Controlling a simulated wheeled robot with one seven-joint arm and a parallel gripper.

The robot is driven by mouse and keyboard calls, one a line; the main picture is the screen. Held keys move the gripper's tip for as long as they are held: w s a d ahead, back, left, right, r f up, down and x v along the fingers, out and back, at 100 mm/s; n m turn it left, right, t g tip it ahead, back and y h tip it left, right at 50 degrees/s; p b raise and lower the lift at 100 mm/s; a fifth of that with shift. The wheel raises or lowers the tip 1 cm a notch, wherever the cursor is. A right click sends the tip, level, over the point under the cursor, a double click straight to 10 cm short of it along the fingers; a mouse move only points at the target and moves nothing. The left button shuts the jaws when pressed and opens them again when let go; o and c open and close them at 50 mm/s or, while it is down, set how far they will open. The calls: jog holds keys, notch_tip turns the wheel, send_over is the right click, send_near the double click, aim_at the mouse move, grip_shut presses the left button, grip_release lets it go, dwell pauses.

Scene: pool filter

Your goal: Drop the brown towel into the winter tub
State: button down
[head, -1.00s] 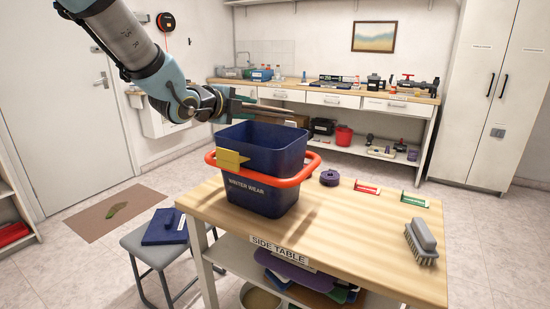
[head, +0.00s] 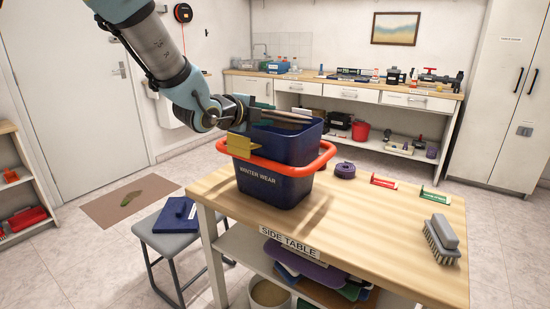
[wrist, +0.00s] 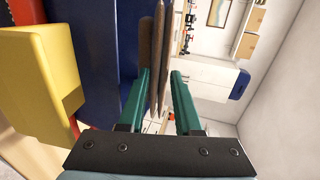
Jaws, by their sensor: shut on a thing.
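The winter tub (head: 277,188) is a navy blue bin labelled WINTER WEAR, with an orange-red band and a yellow tab, upright on the side table. Its blue wall (wrist: 100,50) fills the left of the wrist view. The brown towel (head: 290,117) shows as a thin, flat strip over the tub's opening, close to its top edge. My gripper (head: 262,110) is at the tub's upper left rim, shut on the towel. In the wrist view the towel (wrist: 161,60) appears as thin brown layers at the green fingers (wrist: 160,85). The tub's inside is hidden.
On the side table (head: 390,235) are a purple roll (head: 345,170), a red label stand (head: 383,181), a green one (head: 435,193) and a grey brush (head: 442,240). A grey stool (head: 172,240) with a blue item stands left. A loaded workbench (head: 345,88) is behind.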

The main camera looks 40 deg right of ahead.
jog(key=c, duration=0.5)
grip_release()
jog(key=shift+a, duration=0.1)
jog(key=b+v, duration=0.2)
jog(key=v, duration=0.8)
jog(key=shift+a+r, duration=0.15)
jog(key=shift+a, duration=0.15)
